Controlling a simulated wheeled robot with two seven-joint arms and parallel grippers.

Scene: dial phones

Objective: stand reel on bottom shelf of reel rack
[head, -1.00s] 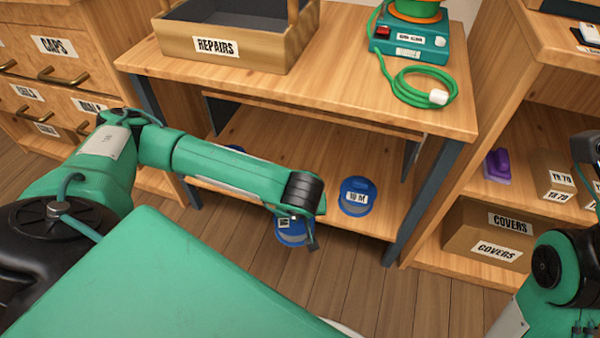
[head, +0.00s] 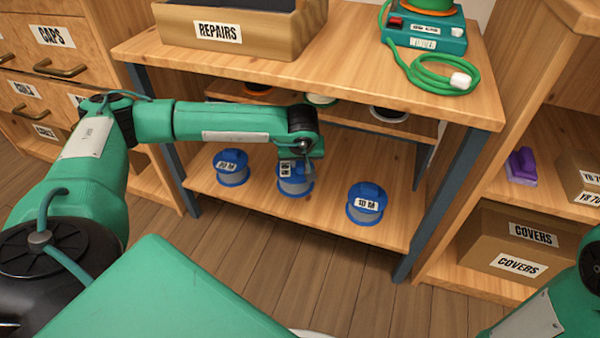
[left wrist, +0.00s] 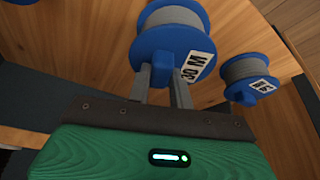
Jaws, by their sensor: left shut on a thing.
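A blue reel with a grey winding and a white label (head: 292,186) is in my left gripper (head: 303,172). The reel is over the bottom shelf (head: 310,218) of the wooden rack, between two other blue reels. I cannot tell if it touches the shelf. My right gripper is out of view; only part of my right arm shows at the lower right.
One blue reel (head: 232,168) stands to the left and a 10 M reel (head: 367,205) to the right on the bottom shelf. A middle shelf with several reels (head: 388,114) lies above. The REPAIRS box (head: 230,30) and a green cable (head: 436,75) are on top.

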